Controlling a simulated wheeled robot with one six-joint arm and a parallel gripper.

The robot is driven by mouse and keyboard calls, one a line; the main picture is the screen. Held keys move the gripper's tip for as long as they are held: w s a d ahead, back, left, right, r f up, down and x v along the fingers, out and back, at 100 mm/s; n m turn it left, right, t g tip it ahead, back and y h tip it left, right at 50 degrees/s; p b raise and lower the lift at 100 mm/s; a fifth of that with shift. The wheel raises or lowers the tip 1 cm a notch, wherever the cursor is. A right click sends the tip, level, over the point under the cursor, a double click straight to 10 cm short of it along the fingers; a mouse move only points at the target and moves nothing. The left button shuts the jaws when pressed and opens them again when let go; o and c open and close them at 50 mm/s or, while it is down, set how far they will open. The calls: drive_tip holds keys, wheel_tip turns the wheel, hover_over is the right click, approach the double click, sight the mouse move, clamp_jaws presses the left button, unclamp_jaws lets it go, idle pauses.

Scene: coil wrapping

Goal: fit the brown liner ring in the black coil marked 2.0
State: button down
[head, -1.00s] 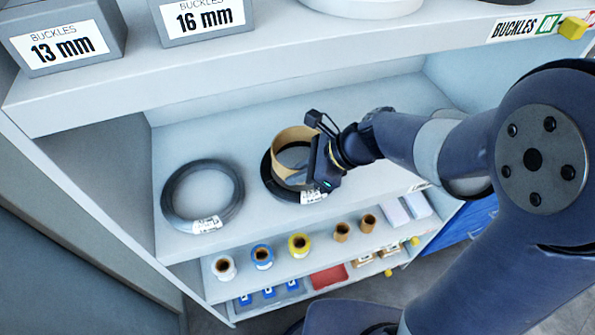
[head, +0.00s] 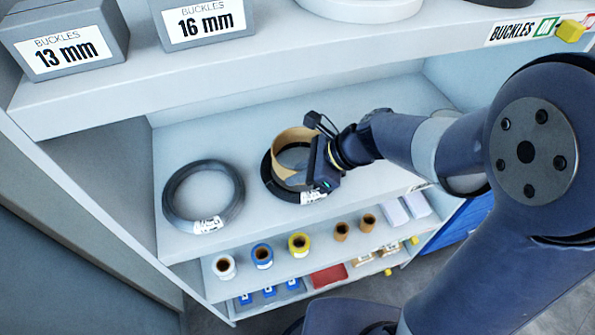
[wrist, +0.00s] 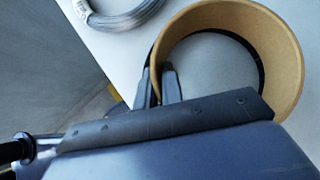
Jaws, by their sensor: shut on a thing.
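The brown liner ring (head: 290,150) is in my gripper (head: 312,165), at the black coil (head: 268,180) on the shelf. In the wrist view the ring (wrist: 281,40) is large, and my gripper's fingers (wrist: 158,82) are shut on its near left wall. The ring stands over the coil's opening, a little tilted in the head view, with its upper part above the coil. A dark part of the coil (wrist: 262,75) shows through the ring. Whether the ring's lower edge is inside the coil is hidden. The coil's white label (head: 313,197) is too small to read.
A grey coil (head: 172,203) with a white label lies to the left on the same shelf. Buckle boxes (head: 205,20) stand on the shelf above. Several small spools (head: 262,257) stand on the shelf below. Bare shelf surface lies behind the coils.

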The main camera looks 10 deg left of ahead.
drive_tip(key=shift+f+b, duration=0.65)
drive_tip(key=shift+f, duration=0.15)
drive_tip(key=c, duration=1.5)
unclamp_jaws()
drive_tip(key=shift+d+r, duration=0.1)
drive_tip(key=v, duration=1)
drive_tip(key=shift+w+d+r+p, duration=0.1)
drive_tip(key=shift+d+r+p, duration=0.1)
drive_tip(key=shift+r+p, duration=0.1)
drive_tip(key=x, duration=1)
drive_tip(key=shift+a, duration=0.3)
drive_tip(key=shift+r, duration=0.1)
